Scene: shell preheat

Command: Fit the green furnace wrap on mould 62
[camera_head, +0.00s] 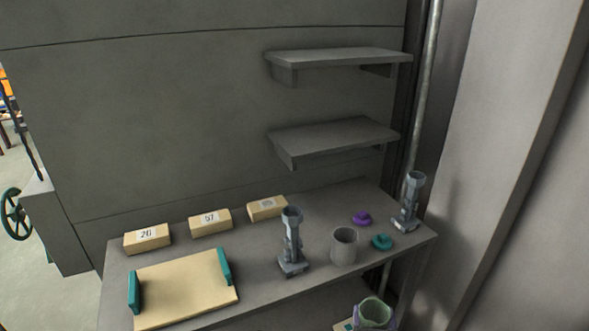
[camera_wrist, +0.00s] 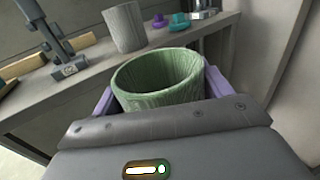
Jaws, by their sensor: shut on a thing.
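My gripper (camera_wrist: 160,92) is shut on the green furnace wrap (camera_wrist: 158,72), an open-topped ribbed sleeve, with a purple finger on each side. In the head view the wrap (camera_head: 374,310) is at the bottom edge, in front of the bench. Two blue-grey moulds stand upright on the bench: a middle mould (camera_head: 292,243) and a right mould (camera_head: 411,203) near the right end. The middle mould also shows at upper left in the wrist view (camera_wrist: 52,40), with a label on its base whose number I cannot read surely. The wrap is apart from both moulds.
A grey sleeve (camera_head: 344,246) stands between the moulds, near a purple piece (camera_head: 362,218) and a teal piece (camera_head: 382,242). A tray with teal handles (camera_head: 185,286) lies at left. Three labelled tan blocks (camera_head: 210,222) line the back. Two shelves (camera_head: 335,136) hang above.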

